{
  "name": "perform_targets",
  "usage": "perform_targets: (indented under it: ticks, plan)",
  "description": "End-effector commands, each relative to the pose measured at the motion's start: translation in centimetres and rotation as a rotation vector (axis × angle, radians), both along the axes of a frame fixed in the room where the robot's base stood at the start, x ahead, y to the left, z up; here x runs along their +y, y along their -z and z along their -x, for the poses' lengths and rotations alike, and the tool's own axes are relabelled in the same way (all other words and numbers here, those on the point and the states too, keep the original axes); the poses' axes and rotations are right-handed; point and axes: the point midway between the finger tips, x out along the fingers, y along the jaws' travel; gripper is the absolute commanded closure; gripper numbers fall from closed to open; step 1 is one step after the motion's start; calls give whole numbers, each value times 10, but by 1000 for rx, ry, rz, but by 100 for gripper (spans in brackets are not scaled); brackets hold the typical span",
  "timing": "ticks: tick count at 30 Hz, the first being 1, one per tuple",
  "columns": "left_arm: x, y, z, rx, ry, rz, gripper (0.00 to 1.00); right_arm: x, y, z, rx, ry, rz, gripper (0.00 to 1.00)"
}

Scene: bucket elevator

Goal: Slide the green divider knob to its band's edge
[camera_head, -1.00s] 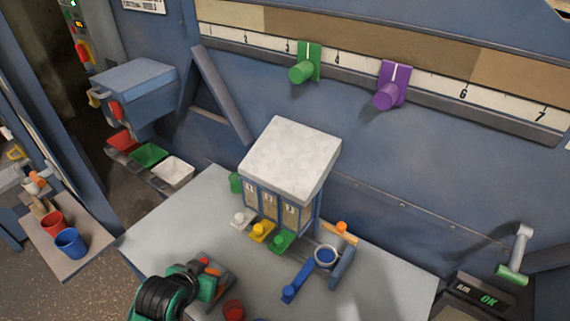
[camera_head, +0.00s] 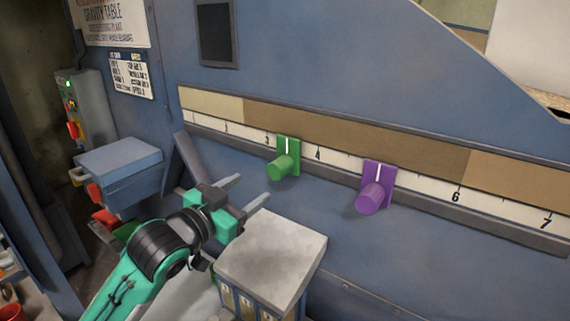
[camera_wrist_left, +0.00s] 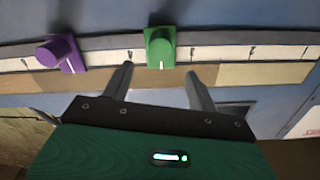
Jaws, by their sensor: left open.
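The green divider knob (camera_head: 284,164) sits on the numbered scale strip (camera_head: 409,183) between marks 3 and 4. Its white pointer line lies below the darker brown band (camera_head: 350,138), well right of that band's left edge near mark 2. My left gripper (camera_head: 245,192) is open and empty, below and left of the green knob, apart from it. In the left wrist view the green knob (camera_wrist_left: 159,48) stands beyond the gap between the two open fingers (camera_wrist_left: 160,78). The purple knob (camera_head: 373,188) is on the same strip, to the right. My right gripper is not in view.
A white-topped box (camera_head: 272,248) stands just below the left gripper. A blue box (camera_head: 118,165) with a red handle is at the left. The panel below the strip is clear around the green knob.

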Motion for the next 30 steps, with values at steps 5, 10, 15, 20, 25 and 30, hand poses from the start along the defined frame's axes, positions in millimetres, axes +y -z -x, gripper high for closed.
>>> perform_targets:
  ticks: [5, 10, 15, 20, 25, 30]
  plan:
    - [-18, -3, -25, 4, -2, 1, 41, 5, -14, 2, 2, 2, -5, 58]
    - [-39, -4, -54, 4, -1, 1, 41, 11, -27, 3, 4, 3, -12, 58]
    - [-57, -3, -79, 3, 0, 0, 41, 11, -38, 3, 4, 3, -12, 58]
    - [-69, -1, -95, 3, -2, -1, 41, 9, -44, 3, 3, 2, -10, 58]
    - [-75, 0, -103, 1, -1, -1, 41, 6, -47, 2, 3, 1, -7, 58]
    - [-76, 1, -105, 1, -1, -1, 41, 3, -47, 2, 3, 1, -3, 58]
